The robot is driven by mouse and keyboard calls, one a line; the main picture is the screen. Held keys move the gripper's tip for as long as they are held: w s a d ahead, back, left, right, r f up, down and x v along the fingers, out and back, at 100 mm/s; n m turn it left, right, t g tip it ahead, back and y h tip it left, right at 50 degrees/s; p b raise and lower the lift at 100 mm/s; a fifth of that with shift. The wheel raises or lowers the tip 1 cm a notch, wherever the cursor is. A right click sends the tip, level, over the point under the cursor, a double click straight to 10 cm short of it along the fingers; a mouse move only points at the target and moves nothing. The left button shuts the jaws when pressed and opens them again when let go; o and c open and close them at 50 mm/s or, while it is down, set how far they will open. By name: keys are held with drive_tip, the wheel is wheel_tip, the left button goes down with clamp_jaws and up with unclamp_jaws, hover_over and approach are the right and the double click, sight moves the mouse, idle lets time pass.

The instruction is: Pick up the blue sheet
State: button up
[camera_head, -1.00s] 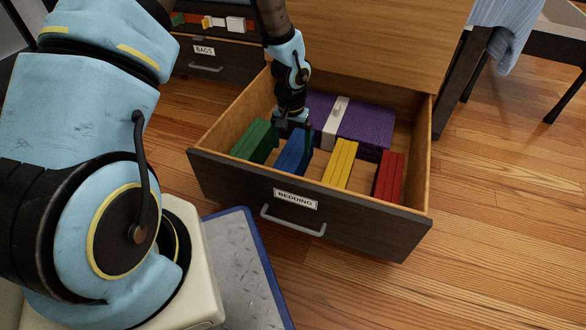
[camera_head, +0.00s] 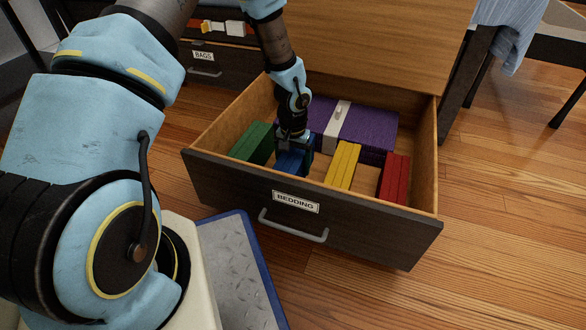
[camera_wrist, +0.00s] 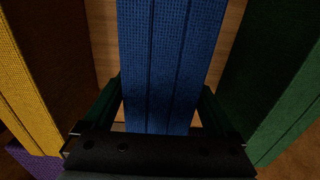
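The blue sheet (camera_head: 289,160) is a folded bundle standing in the open drawer marked BEDDING, between a green bundle (camera_head: 252,143) and a yellow one (camera_head: 343,164). My gripper (camera_head: 294,155) is down in the drawer at the blue sheet. In the wrist view the blue sheet (camera_wrist: 165,60) runs up the middle, with one finger of my gripper (camera_wrist: 162,110) on each side of it. Narrow gaps show beside the sheet near the palm, so the fingers look open around it. The fingertips lie close to its sides; contact is unclear.
A red bundle (camera_head: 394,178) stands at the drawer's right. A purple bundle with a pale band (camera_head: 370,128) lies at the back. The dark drawer front (camera_head: 375,231) and the wooden side walls surround them. A drawer marked BAGS (camera_head: 203,57) is behind left.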

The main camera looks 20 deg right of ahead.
clamp_jaws()
idle(0.5)
